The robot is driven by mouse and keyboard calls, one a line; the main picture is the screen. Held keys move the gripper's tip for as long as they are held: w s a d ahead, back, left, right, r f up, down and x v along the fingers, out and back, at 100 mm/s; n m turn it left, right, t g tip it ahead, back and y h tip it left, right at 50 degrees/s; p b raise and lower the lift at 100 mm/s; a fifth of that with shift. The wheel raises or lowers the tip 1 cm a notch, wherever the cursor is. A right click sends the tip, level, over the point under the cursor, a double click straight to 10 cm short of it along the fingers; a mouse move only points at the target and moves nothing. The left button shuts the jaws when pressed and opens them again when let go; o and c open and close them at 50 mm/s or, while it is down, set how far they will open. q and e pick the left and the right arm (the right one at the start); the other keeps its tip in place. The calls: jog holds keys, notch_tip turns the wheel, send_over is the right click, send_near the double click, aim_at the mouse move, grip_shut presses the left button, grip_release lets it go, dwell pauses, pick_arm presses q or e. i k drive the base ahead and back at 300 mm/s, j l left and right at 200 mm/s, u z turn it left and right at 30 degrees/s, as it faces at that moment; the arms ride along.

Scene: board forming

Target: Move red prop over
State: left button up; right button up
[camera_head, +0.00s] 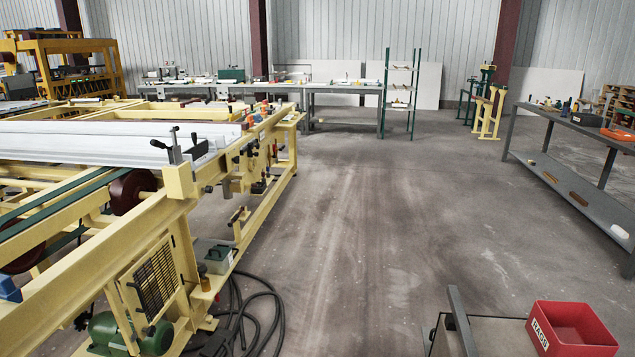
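A red open box (572,330) with a white label on its left side is at the lower right. It sits on a grey-brown surface (500,335), and the picture's bottom edge cuts off part of it. It is the largest red thing in view; I cannot tell for sure that it is the red prop. Neither of my grippers is in view.
A yellow board-forming machine (178,215) fills the left side, with black hoses (262,300) on the floor beside it. A grey workbench (590,205) with tools stands at the right. The concrete floor (350,210) between them is clear. Benches (340,88) line the back.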

aim_at(235, 217)
jog(key=i, duration=2.25)
